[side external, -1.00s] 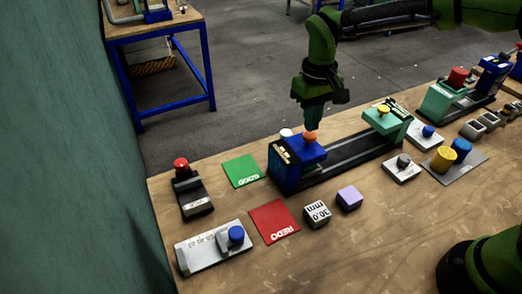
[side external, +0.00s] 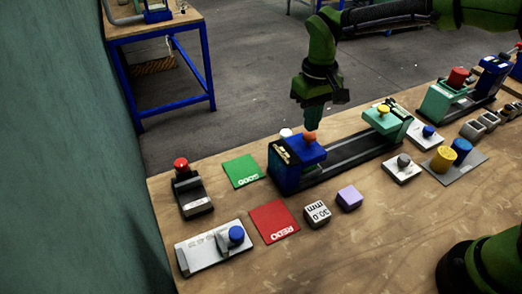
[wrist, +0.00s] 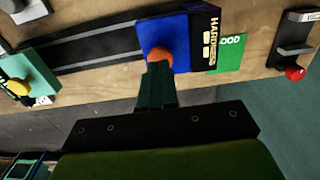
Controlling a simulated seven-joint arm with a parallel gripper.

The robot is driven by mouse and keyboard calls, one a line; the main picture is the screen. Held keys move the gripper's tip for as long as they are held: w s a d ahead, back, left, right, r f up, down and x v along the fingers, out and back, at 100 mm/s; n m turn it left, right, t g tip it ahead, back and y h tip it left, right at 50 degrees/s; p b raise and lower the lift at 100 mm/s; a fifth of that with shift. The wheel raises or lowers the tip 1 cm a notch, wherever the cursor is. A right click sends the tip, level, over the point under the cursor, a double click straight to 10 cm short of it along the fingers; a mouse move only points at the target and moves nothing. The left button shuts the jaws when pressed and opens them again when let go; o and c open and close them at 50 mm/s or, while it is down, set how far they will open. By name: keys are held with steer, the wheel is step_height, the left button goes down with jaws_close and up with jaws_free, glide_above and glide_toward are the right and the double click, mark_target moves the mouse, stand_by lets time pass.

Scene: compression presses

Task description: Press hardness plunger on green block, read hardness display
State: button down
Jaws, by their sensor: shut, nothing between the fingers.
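The hardness unit (side external: 287,172) is a blue housing at the left end of a dark rail, with an orange plunger knob (side external: 310,135) on top. In the wrist view the unit's HARDNESS panel (wrist: 207,38) shows pale display windows, too small to read. My gripper (side external: 312,127) is shut and empty, pointing down right over the orange knob. In the wrist view the fingertips (wrist: 158,68) overlap the edge of the orange knob (wrist: 160,55); I cannot tell whether they press it. No loose green block shows; the inside of the unit is hidden.
A green carriage with a yellow knob (side external: 383,109) stands at the rail's right end. In front lie a green GOOD pad (side external: 241,170), a red REDO pad (side external: 272,222), a block marked 30.0 mm (side external: 316,213) and a lilac block (side external: 349,198). A red-button device (side external: 189,190) stands left.

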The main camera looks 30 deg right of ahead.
mark_target(309, 134)
steer(key=shift+f, duration=1.3)
stand_by(1.0)
steer(key=shift+r, duration=3.6)
steer(key=shift+w+f, duration=0.1)
steer(key=shift+w, duration=0.05)
steer(key=s+d+r+m+t+y, duration=0.1)
steer(key=s+d, duration=0.4)
steer(key=s, duration=0.5)
steer(key=s+d+r+m+t+y, duration=0.1)
steer(key=s+d+r+m+t, duration=0.2)
steer(key=s+d+t, duration=0.3)
steer(key=s+r, duration=0.1)
steer(key=s, duration=0.2)
steer(key=shift+s+d+r, duration=0.15)
steer(key=shift+s+r, duration=0.05)
steer(key=shift+s, duration=0.15)
